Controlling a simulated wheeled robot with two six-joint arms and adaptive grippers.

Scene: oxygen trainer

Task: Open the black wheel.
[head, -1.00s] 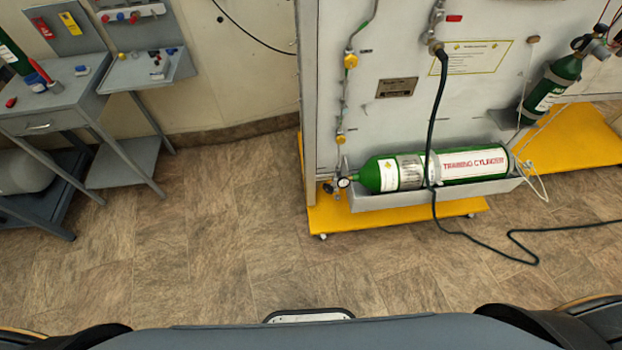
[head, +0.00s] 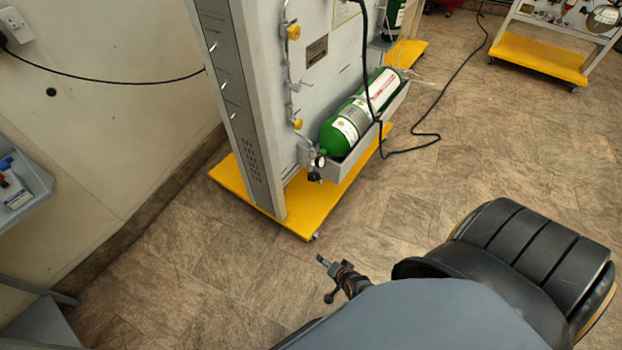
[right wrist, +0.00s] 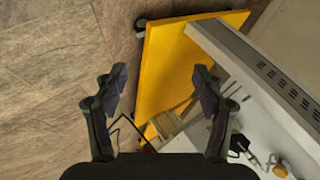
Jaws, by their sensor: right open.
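A small black knob (head: 314,177), likely the black wheel, sits below a round gauge (head: 319,160) at the near end of the green cylinder (head: 350,124). It is too small to tell how it is turned. My right gripper (head: 326,278) is open and empty in the head view, in front of the trainer's yellow base and apart from the knob. In the right wrist view its spread fingers (right wrist: 160,88) frame the yellow base (right wrist: 178,62). Dark fittings (right wrist: 272,163) show there at the lower right, but I cannot tell the wheel among them. My left gripper is not in view.
The grey trainer panel (head: 240,90) stands on a wheeled yellow base (head: 236,188). The cylinder lies in a grey tray (head: 372,148) on its side. A black hose (head: 428,136) runs over the floor. Grey shelving (head: 28,190) is at the left. Floor before the base is clear.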

